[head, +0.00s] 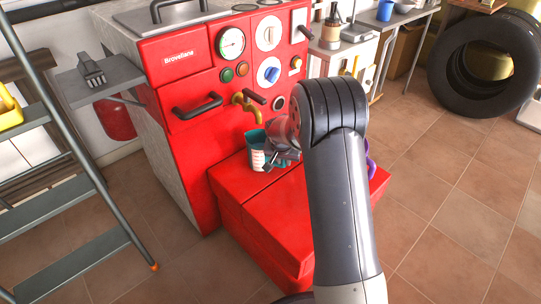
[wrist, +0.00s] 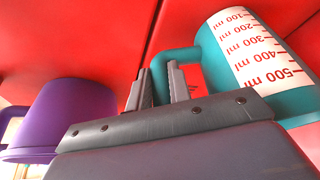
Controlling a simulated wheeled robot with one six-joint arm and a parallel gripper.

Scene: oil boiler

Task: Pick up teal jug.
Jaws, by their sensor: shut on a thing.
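The teal jug (head: 254,143) stands on the red box below the brass tap in the head view. In the wrist view the teal jug (wrist: 292,107) is at the right, with a white scale marked in ml, and its handle reaches left toward my fingers. My gripper (wrist: 158,82) is shut on this handle, with one finger on each side of it. In the head view my gripper (head: 275,160) is beside the jug on its right, partly hidden by my arm.
The red box (head: 275,225) juts out from the red boiler (head: 188,85). A purple vessel (wrist: 50,115) is left of my gripper in the wrist view; in the head view my arm mostly hides it. A stepladder (head: 70,200) stands at the left.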

